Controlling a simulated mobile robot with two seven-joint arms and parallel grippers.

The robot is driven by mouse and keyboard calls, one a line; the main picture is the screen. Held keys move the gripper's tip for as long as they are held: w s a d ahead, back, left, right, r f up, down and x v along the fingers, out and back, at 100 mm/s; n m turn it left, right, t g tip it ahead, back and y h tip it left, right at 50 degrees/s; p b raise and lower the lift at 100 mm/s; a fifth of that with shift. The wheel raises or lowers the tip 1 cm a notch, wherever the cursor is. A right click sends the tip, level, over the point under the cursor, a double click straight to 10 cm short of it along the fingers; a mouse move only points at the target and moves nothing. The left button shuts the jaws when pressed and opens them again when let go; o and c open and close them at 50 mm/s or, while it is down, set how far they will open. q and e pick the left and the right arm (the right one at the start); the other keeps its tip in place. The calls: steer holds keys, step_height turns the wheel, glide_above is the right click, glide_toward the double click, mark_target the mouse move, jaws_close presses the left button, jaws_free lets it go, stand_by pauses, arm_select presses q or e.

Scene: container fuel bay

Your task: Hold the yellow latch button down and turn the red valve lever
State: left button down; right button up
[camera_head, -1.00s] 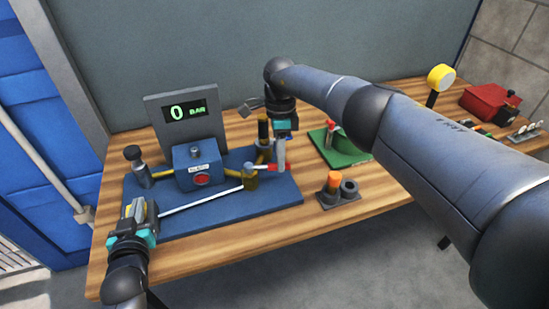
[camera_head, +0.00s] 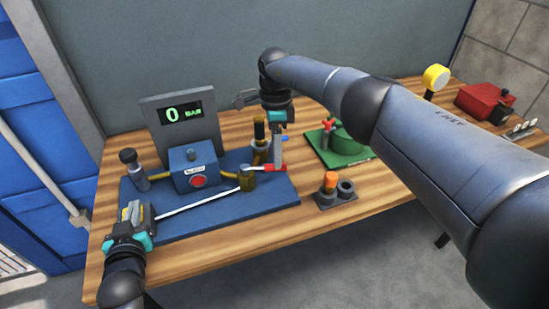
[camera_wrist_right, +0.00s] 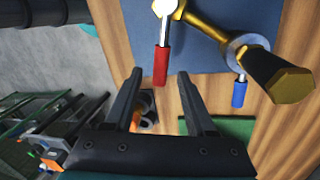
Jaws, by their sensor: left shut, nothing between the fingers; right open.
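The red valve lever (camera_head: 284,168) sits at the right end of the blue board, by a brass valve. In the right wrist view its red handle (camera_wrist_right: 162,66) points toward my right gripper (camera_wrist_right: 160,76). The fingers are open, with the handle's end in line with the gap; I cannot tell whether it is between them. My right gripper (camera_head: 278,145) is just above the lever in the head view. My left gripper (camera_head: 134,217) is shut at the board's front left corner. Yellow (camera_head: 126,212) shows at its fingertips, probably the latch button, mostly hidden; contact is unclear.
A blue box with a red button (camera_head: 198,181) and a display reading 0 BAR (camera_head: 184,113) stand on the board (camera_head: 220,215). A blue-handled lever (camera_wrist_right: 239,94) is beside the red one. A grey holder with an orange-topped peg (camera_head: 331,180) and a green fixture (camera_head: 345,150) stand to the right.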

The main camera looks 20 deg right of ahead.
step_height(320, 180, up, 10)
steer(key=w, duration=0.1)
steer(key=shift+w+d+f, duration=0.15)
steer(key=shift+w+d, duration=0.15)
steer(key=shift+w, duration=0.05)
steer(key=shift+c, duration=0.3)
